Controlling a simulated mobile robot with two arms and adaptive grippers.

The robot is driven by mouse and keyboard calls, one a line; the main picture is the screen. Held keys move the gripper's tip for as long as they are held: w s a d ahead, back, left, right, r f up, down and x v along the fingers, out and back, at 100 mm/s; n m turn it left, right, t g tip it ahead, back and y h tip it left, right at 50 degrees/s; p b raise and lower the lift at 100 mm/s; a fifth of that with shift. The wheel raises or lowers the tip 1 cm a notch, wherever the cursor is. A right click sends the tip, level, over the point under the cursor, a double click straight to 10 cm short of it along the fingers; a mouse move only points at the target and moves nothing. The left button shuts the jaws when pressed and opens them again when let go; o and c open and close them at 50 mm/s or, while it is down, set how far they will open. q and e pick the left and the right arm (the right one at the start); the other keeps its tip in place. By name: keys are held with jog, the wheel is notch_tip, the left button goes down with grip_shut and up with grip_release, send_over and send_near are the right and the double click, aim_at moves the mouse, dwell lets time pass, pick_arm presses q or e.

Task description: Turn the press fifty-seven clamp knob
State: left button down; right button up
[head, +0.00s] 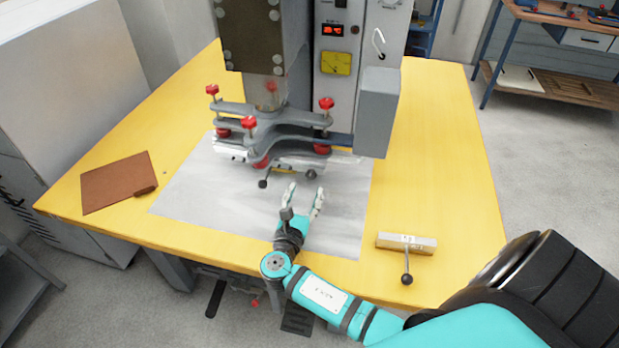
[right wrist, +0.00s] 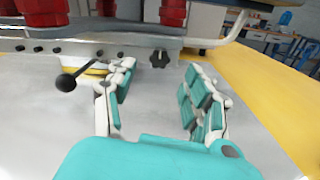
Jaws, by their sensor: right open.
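The press (head: 290,110) stands at the back of the yellow table. In the right wrist view, a black star-shaped knob (right wrist: 160,58) sits on the front of its grey lower bar, and a small dark knob (head: 310,174) shows there in the head view. Left of it a black ball-ended lever (right wrist: 68,80) sticks out; it also shows in the head view (head: 263,183). My right gripper (head: 305,192) is open and empty, in front of the knob. In the right wrist view its fingers (right wrist: 160,78) stand either side of the knob's line, apart from it. My left gripper is out of view.
Red knobs (head: 326,104) stand on the press's clamp arms above. A grey metal sheet (head: 200,190) covers the table's middle. A brown folder (head: 115,182) lies at left, and a block with a ball-ended lever (head: 407,245) lies at front right. The yellow right side (head: 450,150) is clear.

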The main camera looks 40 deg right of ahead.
aim_at(310, 176)
jog(key=x, duration=0.4)
jog(key=shift+w+d, duration=0.5)
jog(key=shift+d, duration=0.05)
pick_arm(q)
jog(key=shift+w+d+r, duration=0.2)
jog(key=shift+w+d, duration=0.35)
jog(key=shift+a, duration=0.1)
pick_arm(e)
jog(key=shift+c, duration=0.6)
grip_shut()
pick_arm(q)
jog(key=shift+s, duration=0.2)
